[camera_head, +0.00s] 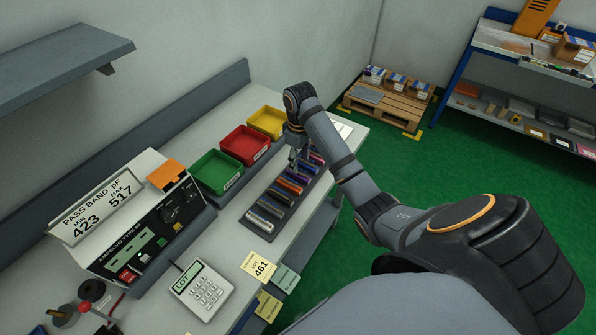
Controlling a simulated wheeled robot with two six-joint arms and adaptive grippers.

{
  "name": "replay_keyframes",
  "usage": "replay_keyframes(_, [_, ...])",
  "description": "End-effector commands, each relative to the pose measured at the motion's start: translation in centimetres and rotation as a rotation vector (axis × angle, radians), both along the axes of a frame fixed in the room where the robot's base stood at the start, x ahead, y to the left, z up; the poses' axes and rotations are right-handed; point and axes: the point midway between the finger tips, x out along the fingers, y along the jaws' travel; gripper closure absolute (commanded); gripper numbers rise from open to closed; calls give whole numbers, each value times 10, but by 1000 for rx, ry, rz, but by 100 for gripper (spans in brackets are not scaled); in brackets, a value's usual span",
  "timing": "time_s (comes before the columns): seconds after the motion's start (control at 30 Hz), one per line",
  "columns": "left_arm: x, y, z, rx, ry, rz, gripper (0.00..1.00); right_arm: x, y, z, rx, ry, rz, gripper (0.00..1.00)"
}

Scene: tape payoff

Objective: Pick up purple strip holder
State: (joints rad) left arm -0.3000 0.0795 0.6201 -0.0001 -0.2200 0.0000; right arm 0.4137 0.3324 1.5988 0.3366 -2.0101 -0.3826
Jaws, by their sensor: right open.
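Several strip holders in different colours lie side by side in a dark tray (246,226) on the workbench. A purple-looking strip holder (308,167) is near the far end of the row, partly hidden by my right gripper; its exact colour is hard to tell at this size. My right gripper (295,163) is open and points down just above the far part of the row, close to the left ends of the holders. It is small and dark here, and I cannot tell whether it touches a holder. My left gripper is not in view.
Green (216,172), red (245,145) and yellow (268,122) bins stand left of the tray. A tester box (145,225), a keypad device (202,291) and a lot card (259,267) are nearer. A pallet (388,105) with boxes and a shelf rack (530,80) stand beyond.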

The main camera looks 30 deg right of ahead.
Motion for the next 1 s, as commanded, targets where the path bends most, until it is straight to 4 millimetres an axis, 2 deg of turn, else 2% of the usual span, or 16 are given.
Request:
replay_keyframes(0.2, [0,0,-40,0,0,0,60,5,3,-40,1,1,0,53])
replay_keyframes(0.3, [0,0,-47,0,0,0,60,5,2,-51,0,1,-2,53])
replay_keyframes(0.53, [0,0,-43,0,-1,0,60,5,2,-48,0,0,-2,54])
replay_keyframes(0.87, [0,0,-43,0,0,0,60,5,2,-49,1,1,-2,99])
replay_keyframes(1.0, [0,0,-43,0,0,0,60,4,2,-49,0,2,-2,100])
